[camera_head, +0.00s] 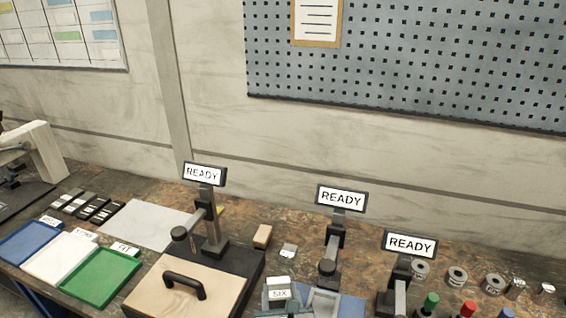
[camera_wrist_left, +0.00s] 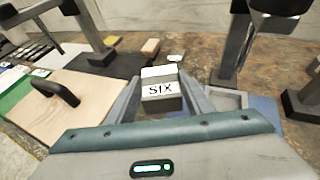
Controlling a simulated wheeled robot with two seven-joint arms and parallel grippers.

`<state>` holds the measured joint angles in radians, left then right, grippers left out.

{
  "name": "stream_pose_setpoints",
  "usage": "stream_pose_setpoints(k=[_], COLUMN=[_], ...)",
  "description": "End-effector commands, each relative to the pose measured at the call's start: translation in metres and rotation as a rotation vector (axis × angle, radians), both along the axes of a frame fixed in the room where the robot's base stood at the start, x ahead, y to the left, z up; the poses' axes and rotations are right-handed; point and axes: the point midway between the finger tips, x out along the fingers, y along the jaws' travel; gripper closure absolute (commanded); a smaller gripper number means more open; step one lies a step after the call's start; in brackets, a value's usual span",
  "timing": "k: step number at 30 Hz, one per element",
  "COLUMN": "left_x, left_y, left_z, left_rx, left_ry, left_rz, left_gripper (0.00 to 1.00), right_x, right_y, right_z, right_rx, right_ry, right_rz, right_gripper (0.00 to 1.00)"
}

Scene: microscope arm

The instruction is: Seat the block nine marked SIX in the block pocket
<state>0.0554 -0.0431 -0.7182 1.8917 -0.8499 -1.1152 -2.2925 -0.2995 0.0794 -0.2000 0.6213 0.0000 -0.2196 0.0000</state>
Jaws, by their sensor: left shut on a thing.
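A light grey block marked SIX (camera_head: 280,295) is in my left gripper (camera_head: 279,290), near the bottom middle of the head view. In the left wrist view the block (camera_wrist_left: 158,90) sits between the two fingers of my left gripper (camera_wrist_left: 160,96), its label facing the camera. A grey square frame with a recess, seemingly the block pocket (camera_head: 323,304), lies just right of the gripper on a blue base. It also shows right of the fingers in the left wrist view (camera_wrist_left: 229,98). The held block appears beside the pocket, apart from it; its height is unclear. My right gripper is out of view.
Three stands carry READY signs (camera_head: 204,174); the middle stand (camera_head: 333,245) rises behind the pocket. A wooden plate with a black handle (camera_head: 185,287) is to the left. Blue, white and green trays (camera_head: 100,277) lie further left. Buttons and small cylinders (camera_head: 457,276) are right.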

Motion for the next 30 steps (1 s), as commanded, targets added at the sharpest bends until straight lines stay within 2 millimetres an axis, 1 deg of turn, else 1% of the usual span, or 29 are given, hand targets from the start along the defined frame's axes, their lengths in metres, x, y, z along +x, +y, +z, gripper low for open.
stream_pose_setpoints(k=[1,4,11,14,16,20,21,24,27,30], left_x=[0.001,0.001,-0.003,-0.007,-0.011,-0.025,-0.03,-0.044,-0.057,-0.067], left_y=[0.004,0.014,0.044,0.061,0.077,0.113,0.124,0.15,0.17,0.183], left_z=[0.004,0.009,0.023,0.03,0.035,0.047,0.051,0.058,0.063,0.066], left_rx=[0.0,0.003,0.011,0.014,0.016,0.014,0.013,0.008,0.004,-0.002], left_ry=[-0.01,-0.014,-0.023,-0.026,-0.029,-0.03,-0.029,-0.022,-0.016,-0.012], left_rz=[0.008,0.03,0.093,0.13,0.162,0.237,0.26,0.31,0.35,0.377], left_gripper=[1.0,1.0,1.0,1.0,1.0,1.0,1.0,1.0,1.0,1.0], right_x=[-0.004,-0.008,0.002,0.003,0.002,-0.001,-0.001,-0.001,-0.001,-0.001], right_y=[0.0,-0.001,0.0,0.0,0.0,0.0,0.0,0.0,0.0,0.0], right_z=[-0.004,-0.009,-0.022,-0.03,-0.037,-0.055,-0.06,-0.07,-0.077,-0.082], right_rx=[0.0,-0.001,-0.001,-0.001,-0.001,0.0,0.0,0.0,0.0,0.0], right_ry=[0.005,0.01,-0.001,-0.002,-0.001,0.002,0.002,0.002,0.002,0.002], right_rz=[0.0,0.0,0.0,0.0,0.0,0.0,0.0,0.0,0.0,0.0], right_gripper=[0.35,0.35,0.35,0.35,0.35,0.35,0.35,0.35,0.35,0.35])
